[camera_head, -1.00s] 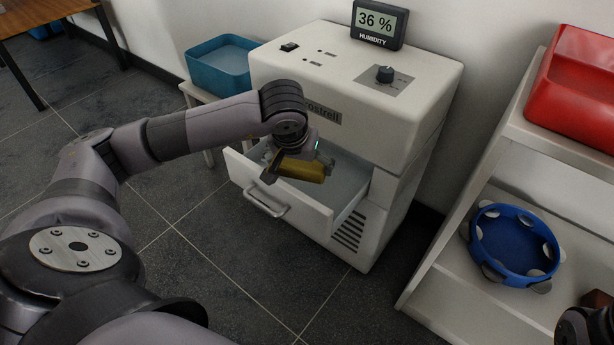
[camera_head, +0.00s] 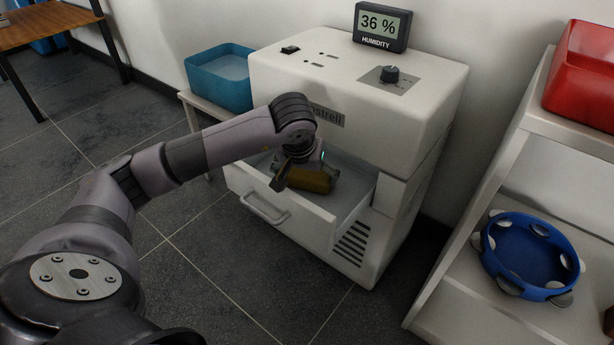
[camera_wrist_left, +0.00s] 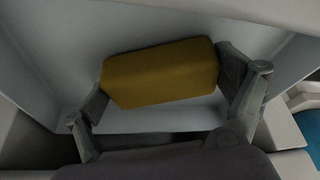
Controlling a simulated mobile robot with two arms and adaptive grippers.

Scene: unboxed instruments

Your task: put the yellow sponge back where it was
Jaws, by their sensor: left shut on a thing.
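The yellow sponge (camera_head: 311,179) is held in my left gripper (camera_head: 302,177), over the open drawer (camera_head: 349,190) of the white machine. In the left wrist view the sponge (camera_wrist_left: 160,73) lies lengthwise between the two fingers of my left gripper (camera_wrist_left: 166,88), which are shut on its ends. The pale drawer interior (camera_wrist_left: 130,32) is around and beneath it. I cannot tell whether the sponge touches the drawer floor. My right gripper is not clearly in view.
The white machine (camera_head: 355,95) carries a humidity display (camera_head: 381,26) reading 36 % and a dark knob (camera_head: 389,74). A blue bin (camera_head: 222,77) stands behind it at left. A white shelf (camera_head: 460,285) at right holds a blue tambourine (camera_head: 486,243) and a red bin (camera_head: 585,75).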

